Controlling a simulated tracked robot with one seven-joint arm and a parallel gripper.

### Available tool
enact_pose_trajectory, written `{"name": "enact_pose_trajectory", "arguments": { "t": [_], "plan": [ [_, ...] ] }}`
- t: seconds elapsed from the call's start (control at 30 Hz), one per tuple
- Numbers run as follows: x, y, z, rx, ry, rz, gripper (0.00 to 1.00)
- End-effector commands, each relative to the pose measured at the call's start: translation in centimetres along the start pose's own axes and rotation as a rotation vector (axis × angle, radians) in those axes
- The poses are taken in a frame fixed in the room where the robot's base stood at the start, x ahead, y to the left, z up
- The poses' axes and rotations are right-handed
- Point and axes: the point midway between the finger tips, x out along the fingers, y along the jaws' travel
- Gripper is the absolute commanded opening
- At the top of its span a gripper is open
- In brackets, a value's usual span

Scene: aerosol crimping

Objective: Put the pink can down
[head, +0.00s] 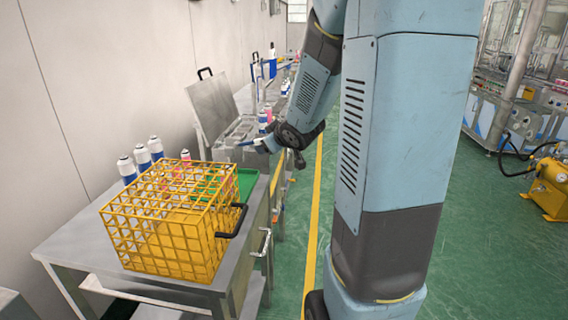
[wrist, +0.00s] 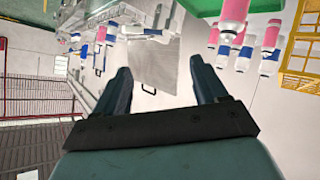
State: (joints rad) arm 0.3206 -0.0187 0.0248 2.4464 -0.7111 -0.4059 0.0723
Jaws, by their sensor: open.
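My gripper (head: 246,143) is open and empty. In the wrist view my gripper (wrist: 161,76) has its two dark fingers wide apart with no can between them. In the head view, a pink can (head: 186,158) is partly hidden behind the yellow wire basket, by the green tray. The wrist view is upside down and shows a large pink can (wrist: 233,12) at its top edge, apart from the fingers. Smaller pink-and-white cans (wrist: 270,38) stand near it. I cannot tell which pink one the task means.
The yellow wire basket (head: 165,225) stands on the near metal table beside the green tray (head: 247,183). Several white-and-blue cans (head: 142,156) stand behind the basket. A metal box with a raised lid (head: 212,108) is beyond.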

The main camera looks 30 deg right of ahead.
Motion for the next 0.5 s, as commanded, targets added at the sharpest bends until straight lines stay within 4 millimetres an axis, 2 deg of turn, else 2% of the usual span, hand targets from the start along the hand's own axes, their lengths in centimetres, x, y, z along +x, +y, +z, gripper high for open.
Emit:
{"name": "enact_pose_trajectory", "arguments": {
  "t": [0.07, 0.27, 0.5],
  "plan": [
    [-2.3, 0.1, -0.9, 0.021, -0.044, 0.042, 0.72],
    [-8.0, -0.4, -1.6, 0.110, -0.173, 0.107, 0.72],
    [-15.6, -3.3, -1.1, 0.243, -0.317, 0.101, 0.72]
  ]
}}
